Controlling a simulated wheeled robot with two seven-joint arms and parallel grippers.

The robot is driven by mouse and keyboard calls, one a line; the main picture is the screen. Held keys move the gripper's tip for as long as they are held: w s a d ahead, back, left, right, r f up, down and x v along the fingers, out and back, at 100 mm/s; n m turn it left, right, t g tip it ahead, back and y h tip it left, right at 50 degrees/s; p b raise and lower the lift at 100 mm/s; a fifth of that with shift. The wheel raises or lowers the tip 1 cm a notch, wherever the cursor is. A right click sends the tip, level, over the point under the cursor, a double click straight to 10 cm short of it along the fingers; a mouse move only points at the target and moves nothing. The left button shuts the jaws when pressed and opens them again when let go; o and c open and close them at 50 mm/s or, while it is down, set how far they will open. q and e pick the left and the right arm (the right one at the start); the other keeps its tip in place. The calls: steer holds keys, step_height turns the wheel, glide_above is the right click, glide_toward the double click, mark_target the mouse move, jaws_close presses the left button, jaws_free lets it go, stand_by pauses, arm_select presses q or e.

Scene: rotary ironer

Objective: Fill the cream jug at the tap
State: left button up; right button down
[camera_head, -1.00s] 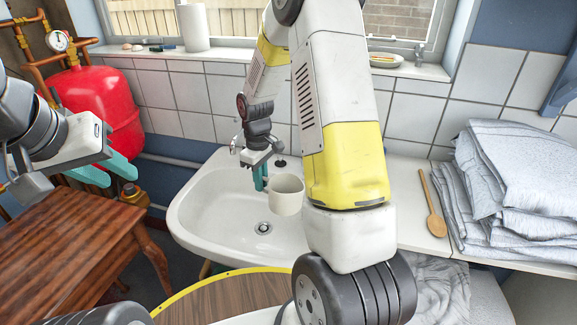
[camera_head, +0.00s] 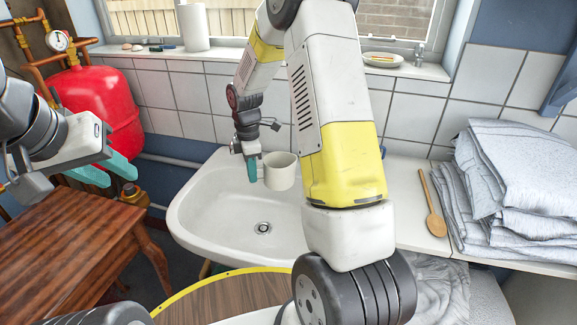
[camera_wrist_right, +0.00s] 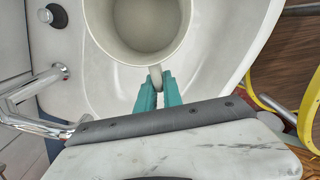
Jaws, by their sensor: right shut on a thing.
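The cream jug (camera_head: 281,172) is upright above the white sink (camera_head: 215,205), at the end of my right arm. My right gripper (camera_head: 252,172) is shut on the jug's handle. In the right wrist view the teal fingertips (camera_wrist_right: 158,88) pinch the handle, and the jug (camera_wrist_right: 140,25) shows from above with a pale, greyish inside; I cannot tell whether it holds water. The chrome tap (camera_wrist_right: 35,90) is at the left of that view, beside the jug. In the head view my right arm hides most of the tap. My left gripper (camera_head: 112,175) is open and empty at the left.
A wooden table (camera_head: 70,250) stands at the left, below my left gripper. A red tank (camera_head: 98,112) is behind it. Folded cloths (camera_head: 515,190) and a wooden spoon (camera_head: 433,205) lie on the right counter. A black plug (camera_wrist_right: 52,15) shows near the sink's edge.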

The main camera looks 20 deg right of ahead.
mark_target(279, 180)
step_height(279, 180, down, 6)
steer(key=d, duration=0.8)
steer(key=shift+d+r, duration=0.2)
steer(key=shift+d, duration=0.1)
steer(key=shift+a, duration=0.1)
stand_by(4.6)
